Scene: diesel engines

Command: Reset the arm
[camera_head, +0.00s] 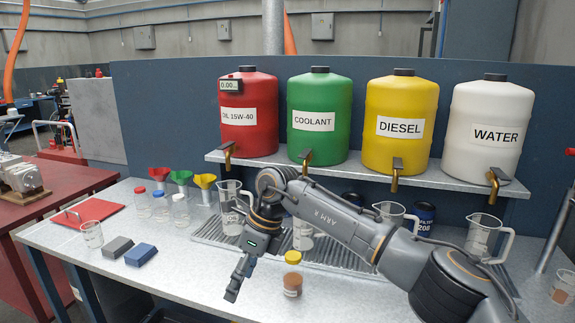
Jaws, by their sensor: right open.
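My right arm, marked "ARM R", reaches in from the lower right and bends down at the wrist. My right gripper (235,289) points down over the front part of the metal bench (190,284). It is open, with nothing seen between its fingers. A small jar with a yellow lid (292,274) stands to the right of the gripper, apart from it. My arm hides part of the ribbed drip tray (212,233) and some vessels behind it. My left gripper is not in view.
Red oil (247,137), green coolant (317,143), yellow diesel (384,153) and white water (480,153) tanks stand on a shelf. Clear jugs stand below, including one at right (479,238). Grey (118,247) and blue (141,254) blocks lie left; bench front is mostly clear.

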